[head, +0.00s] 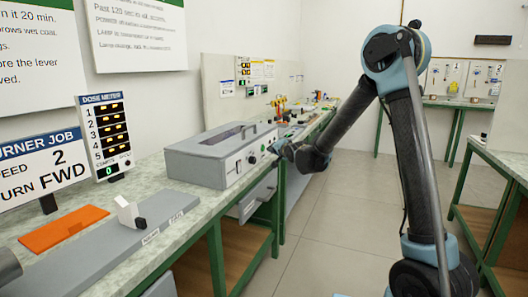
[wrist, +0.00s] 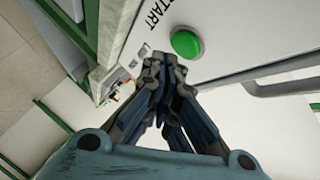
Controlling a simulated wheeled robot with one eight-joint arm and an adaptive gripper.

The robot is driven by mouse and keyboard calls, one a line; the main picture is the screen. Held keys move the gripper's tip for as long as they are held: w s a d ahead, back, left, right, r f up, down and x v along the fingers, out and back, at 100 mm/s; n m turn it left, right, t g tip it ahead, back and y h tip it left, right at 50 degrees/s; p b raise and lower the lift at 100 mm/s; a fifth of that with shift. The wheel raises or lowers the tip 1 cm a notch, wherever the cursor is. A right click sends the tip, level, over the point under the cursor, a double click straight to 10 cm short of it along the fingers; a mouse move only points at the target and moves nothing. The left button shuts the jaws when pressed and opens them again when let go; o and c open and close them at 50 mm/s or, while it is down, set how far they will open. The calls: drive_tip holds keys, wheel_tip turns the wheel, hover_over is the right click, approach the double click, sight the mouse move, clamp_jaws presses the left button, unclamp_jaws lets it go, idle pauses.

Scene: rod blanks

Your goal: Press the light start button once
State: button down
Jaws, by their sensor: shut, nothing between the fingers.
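The green start button (wrist: 186,43) is round and sits on a pale panel beside the printed word START (wrist: 163,12). My gripper (wrist: 165,62) is shut and empty, its fingertips just below the button in the wrist view. They look apart from the button, but the exact gap is hard to tell. In the head view, my gripper (head: 279,149) is at the right end of the front face of a grey lidded box (head: 205,161) on the bench. The button is too small to make out clearly there.
The box has a handle on its lid and small controls on its front. A dose meter (head: 107,135), an orange mat (head: 63,229) and a grey strip (head: 110,250) with a white block (head: 127,212) are nearer on the bench. The floor (head: 325,215) to the right is clear.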

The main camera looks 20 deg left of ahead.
drive_tip(key=shift+a, duration=0.15)
drive_tip(key=shift+s+a, duration=0.1)
drive_tip(key=shift+a, duration=0.25)
drive_tip(key=shift+a, duration=0.35)
idle(0.9)
drive_tip(key=shift+d, duration=0.8)
drive_tip(key=shift+d, duration=0.1)
drive_tip(key=shift+s+d, duration=0.15)
drive_tip(key=shift+d, duration=1.05)
drive_tip(key=shift+s+d, duration=0.1)
drive_tip(key=shift+d, duration=1.1)
